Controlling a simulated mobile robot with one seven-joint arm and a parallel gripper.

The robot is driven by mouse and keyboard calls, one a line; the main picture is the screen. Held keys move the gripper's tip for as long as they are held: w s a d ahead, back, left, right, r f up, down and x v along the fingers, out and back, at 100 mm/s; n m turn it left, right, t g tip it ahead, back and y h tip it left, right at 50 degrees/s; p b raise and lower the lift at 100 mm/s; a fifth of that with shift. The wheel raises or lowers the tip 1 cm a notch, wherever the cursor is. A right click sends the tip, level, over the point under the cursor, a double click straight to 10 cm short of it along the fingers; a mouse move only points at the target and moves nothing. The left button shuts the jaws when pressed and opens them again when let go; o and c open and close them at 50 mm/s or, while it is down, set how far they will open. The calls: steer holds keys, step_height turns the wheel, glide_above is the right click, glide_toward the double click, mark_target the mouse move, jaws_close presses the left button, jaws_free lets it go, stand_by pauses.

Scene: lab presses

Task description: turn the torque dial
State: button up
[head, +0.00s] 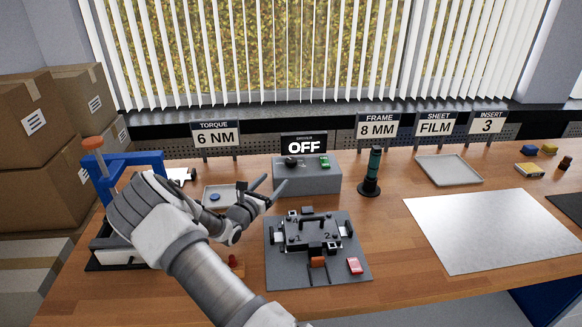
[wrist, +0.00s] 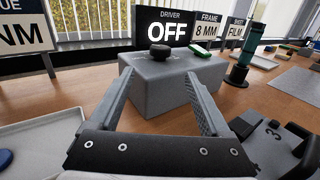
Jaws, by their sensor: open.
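The torque dial is a dark round knob (head: 291,161) on top of the grey driver box (head: 308,182), left of a green switch (head: 324,162). In the wrist view the dial (wrist: 160,49) sits ahead, between and beyond my fingertips. My gripper (head: 268,184) is open and empty at the front left of the box, apart from the dial. In the wrist view my gripper (wrist: 162,76) has its two fingers spread on either side of the box's front. The display (head: 304,147) behind the box reads OFF. A sign (head: 214,134) reads TORQUE 6 NM.
A blue press (head: 130,165) stands left, partly behind my arm. A small tray (head: 214,190) with a blue disc is behind my gripper. A grey fixture plate (head: 285,275) lies in front of the box. A dark green driver (head: 372,172) stands upright right of it.

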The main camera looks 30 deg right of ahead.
mark_target(291, 165)
steer(key=x, duration=1.1)
steer(key=shift+c, duration=0.2)
jaws_close()
steer(key=shift+s+d+r+n+t+y+p, duration=0.1)
steer(key=shift+r+n+t+y+p, duration=0.05)
steer(key=shift+n+t+y+p, duration=0.7)
steer(key=shift+s+d+r+n+t+y+p, duration=0.15)
steer(key=shift+n+t+y+p, duration=0.45)
steer(key=shift+t, duration=0.45)
steer(key=shift+f+n+t+y+p, duration=0.1)
steer(key=shift+n+t+y+p, duration=0.75)
steer(key=shift+y, duration=0.1)
